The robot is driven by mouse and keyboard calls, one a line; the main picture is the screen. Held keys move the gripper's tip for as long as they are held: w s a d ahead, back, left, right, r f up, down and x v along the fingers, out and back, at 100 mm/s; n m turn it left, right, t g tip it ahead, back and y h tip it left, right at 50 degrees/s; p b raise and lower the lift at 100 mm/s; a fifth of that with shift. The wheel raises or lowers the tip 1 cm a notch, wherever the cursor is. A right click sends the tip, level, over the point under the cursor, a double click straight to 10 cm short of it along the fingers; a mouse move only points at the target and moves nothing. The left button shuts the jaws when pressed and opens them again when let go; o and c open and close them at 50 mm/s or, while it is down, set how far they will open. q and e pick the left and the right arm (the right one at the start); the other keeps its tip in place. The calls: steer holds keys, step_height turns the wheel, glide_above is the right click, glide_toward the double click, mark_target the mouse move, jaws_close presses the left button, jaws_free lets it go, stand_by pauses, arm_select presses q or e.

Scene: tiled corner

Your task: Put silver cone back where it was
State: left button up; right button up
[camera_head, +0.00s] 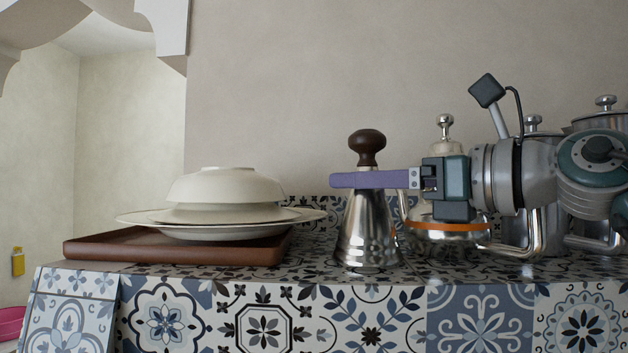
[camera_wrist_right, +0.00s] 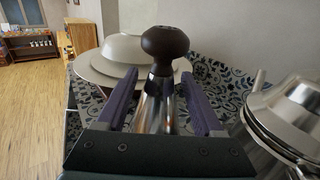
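The silver cone (camera_head: 368,232), with a dark brown wooden knob on top, stands upright on the tiled counter (camera_head: 300,262) in the head view. It also shows in the wrist view, its metal neck (camera_wrist_right: 157,108) below the knob. My right gripper (camera_head: 350,180) reaches in from the right at the height of the cone's neck, just below the knob. Its two purple fingers (camera_wrist_right: 160,80) stand on either side of the neck, with a gap visible on each side. The gripper is open around the cone. My left gripper is not in view.
A brown tray (camera_head: 88,246) with stacked plates and an upturned bowl (camera_head: 228,186) is left of the cone. A silver pot with an orange band (camera_head: 445,226) is close on the right, with larger silver pots (camera_head: 605,112) beyond. The wall is behind.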

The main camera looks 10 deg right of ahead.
steer(key=shift+o, duration=0.3)
steer(key=shift+r, duration=0.15)
steer(key=shift+s+d+f, duration=0.2)
steer(key=shift+d, duration=0.05)
steer(key=b+v, duration=0.8)
steer(key=v, duration=0.2)
steer(key=shift+s+d, duration=0.25)
steer(key=shift+s, duration=0.1)
steer(key=shift+s+d+r, duration=0.15)
steer(key=shift+s, duration=0.1)
steer(key=shift+r, duration=0.1)
